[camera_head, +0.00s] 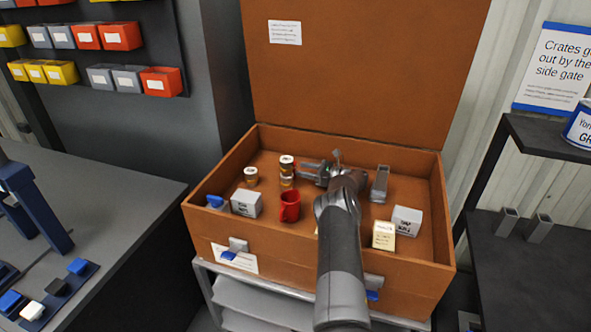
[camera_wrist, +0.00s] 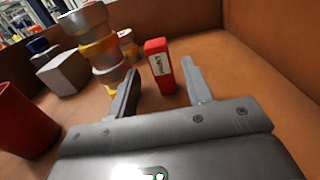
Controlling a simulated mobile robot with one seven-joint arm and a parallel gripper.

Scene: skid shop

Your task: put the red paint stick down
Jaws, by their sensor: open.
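The red paint stick (camera_wrist: 162,72) is a small red block with a white label. In the wrist view it stands nearly upright on the brown floor of the chest, between my gripper's two fingers. A gap shows on each side of it. My gripper (camera_wrist: 160,80) is open, low inside the chest. In the head view my gripper (camera_head: 308,171) points left toward stacked jars, and the stick cannot be made out clearly there.
The open brown chest (camera_head: 212,238) has walls all around and a raised lid. Stacked jars (camera_wrist: 98,45) stand just left of the fingers. A red mug (camera_head: 290,206), white boxes (camera_head: 246,203) and a grey metal tube (camera_head: 380,185) stand inside. Floor right of the stick is clear in the wrist view.

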